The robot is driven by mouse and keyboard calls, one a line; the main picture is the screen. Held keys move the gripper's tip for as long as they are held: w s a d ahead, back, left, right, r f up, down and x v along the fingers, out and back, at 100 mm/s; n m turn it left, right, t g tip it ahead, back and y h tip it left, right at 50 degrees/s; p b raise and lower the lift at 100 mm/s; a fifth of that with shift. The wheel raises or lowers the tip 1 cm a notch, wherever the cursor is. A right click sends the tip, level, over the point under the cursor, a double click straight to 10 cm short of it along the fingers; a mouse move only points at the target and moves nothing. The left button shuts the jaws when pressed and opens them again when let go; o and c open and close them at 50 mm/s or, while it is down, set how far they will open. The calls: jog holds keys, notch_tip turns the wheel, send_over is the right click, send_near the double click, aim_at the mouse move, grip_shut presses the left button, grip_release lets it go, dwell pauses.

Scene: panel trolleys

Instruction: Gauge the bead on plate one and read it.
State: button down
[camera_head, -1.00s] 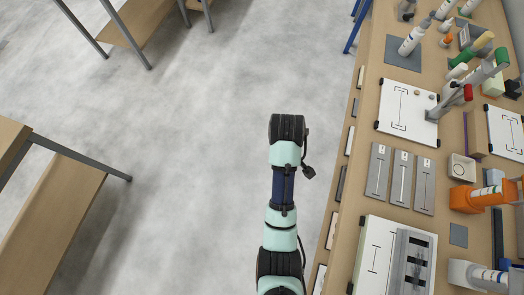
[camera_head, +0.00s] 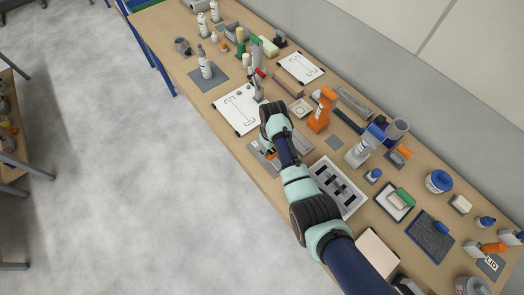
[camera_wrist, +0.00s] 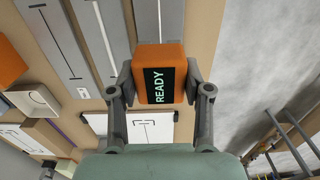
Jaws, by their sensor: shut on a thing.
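My gripper (camera_wrist: 159,80) is shut on an orange gauge (camera_wrist: 160,54). Its dark screen faces the wrist camera and reads READY. In the head view my arm covers most of the plates (camera_head: 257,157), and my gripper is mostly hidden under the wrist. Whether the gauge touches a plate cannot be told.
A white marked panel (camera_head: 235,118) lies beside the plates. A light tray with dark slots (camera_head: 345,196) lies under my forearm's right side. An orange tool (camera_head: 321,110) and a small white box (camera_head: 300,107) stand close behind. The floor in front is open.

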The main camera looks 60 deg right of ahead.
aim_at(270, 154)
jog(key=shift+r, duration=0.1)
jog(key=shift+f+b, duration=0.95)
jog(key=shift+f, duration=0.9)
jog(key=shift+f, duration=0.7)
dwell(0.4)
jog(key=shift+c, duration=2.1)
grip_release()
jog(key=shift+r, duration=0.1)
notch_tip(270, 154, up, 8)
jog(key=p, duration=0.7)
jog(key=shift+p, duration=0.3)
